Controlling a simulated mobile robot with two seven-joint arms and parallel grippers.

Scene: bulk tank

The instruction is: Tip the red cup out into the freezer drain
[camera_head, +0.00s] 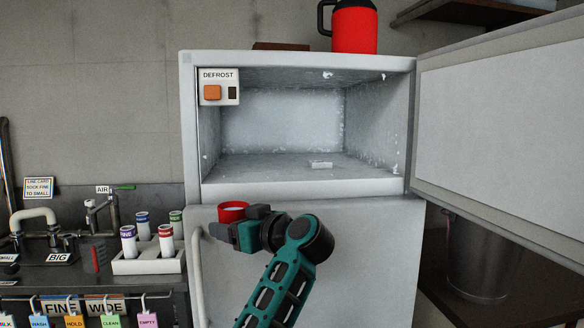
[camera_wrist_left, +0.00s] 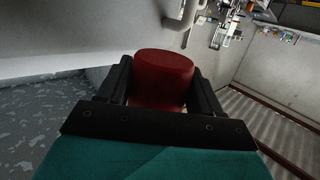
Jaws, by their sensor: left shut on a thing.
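The red cup (camera_head: 233,210) is held in front of the freezer, just below the front edge of its open compartment. It looks upright, with a pale inside showing at its rim. My left gripper (camera_head: 238,228) is shut on it, and in the left wrist view the cup (camera_wrist_left: 164,75) sits between the two dark fingers (camera_wrist_left: 163,92). The freezer (camera_head: 300,190) has its upper door open to the right. A small pale piece that may be the drain (camera_head: 320,164) lies on the frosty compartment floor. My right gripper is not in view.
The open door (camera_head: 505,130) takes up the right side. A defrost panel (camera_head: 219,87) is at the compartment's upper left. A red jug (camera_head: 354,28) stands on top. A rack of tubes (camera_head: 148,262) and taps are at the left. The compartment is mostly clear.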

